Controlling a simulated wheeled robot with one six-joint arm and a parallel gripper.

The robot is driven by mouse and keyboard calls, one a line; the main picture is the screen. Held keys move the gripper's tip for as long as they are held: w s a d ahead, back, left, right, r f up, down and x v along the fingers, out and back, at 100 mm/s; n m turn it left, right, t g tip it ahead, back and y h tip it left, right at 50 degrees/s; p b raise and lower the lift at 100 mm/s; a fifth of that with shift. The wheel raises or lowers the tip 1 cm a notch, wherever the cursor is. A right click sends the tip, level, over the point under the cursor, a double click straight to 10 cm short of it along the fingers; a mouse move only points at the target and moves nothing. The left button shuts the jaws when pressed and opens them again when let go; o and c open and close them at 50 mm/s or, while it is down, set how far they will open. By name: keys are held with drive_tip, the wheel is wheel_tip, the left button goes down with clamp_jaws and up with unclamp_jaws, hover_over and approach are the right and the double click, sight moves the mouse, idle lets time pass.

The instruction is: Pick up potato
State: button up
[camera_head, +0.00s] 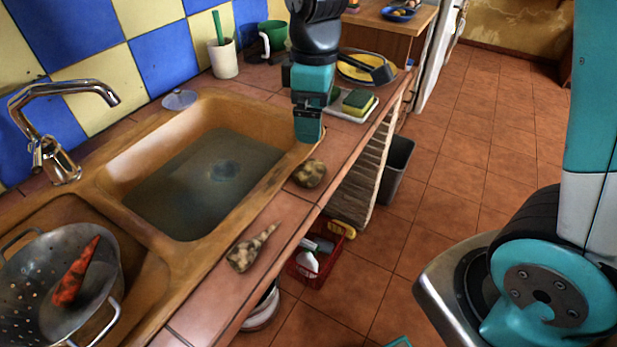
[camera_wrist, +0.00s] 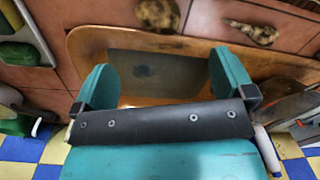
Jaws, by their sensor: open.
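The potato (camera_head: 310,174), brown and mottled, lies on the tiled counter strip at the front edge of the sink, near its right corner. It also shows at the top of the wrist view (camera_wrist: 158,15), beyond the fingers and partly cut by the frame edge. My gripper (camera_head: 308,138) points down over the right end of the sink, just behind the potato in the head view. In the wrist view the two teal fingers (camera_wrist: 165,82) stand wide apart with nothing between them. The gripper does not touch the potato.
A dirt-covered tapered root (camera_head: 250,250) lies left of the potato. The sink basin (camera_head: 205,180) holds murky water. A colander (camera_head: 60,285) with a carrot (camera_head: 77,272) sits at left. A sponge (camera_head: 358,102) and yellow plate (camera_head: 362,70) are behind. A red crate (camera_head: 310,268) stands below.

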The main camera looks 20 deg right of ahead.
sight(311, 165)
wheel_tip(311, 165, down, 9)
drive_tip(key=shift+s+a+f, duration=0.1)
drive_tip(key=shift+s, duration=0.05)
wheel_tip(311, 165, down, 5)
drive_tip(key=shift+a+r, duration=0.1)
drive_tip(key=shift+r, duration=0.1)
drive_tip(key=c, duration=1)
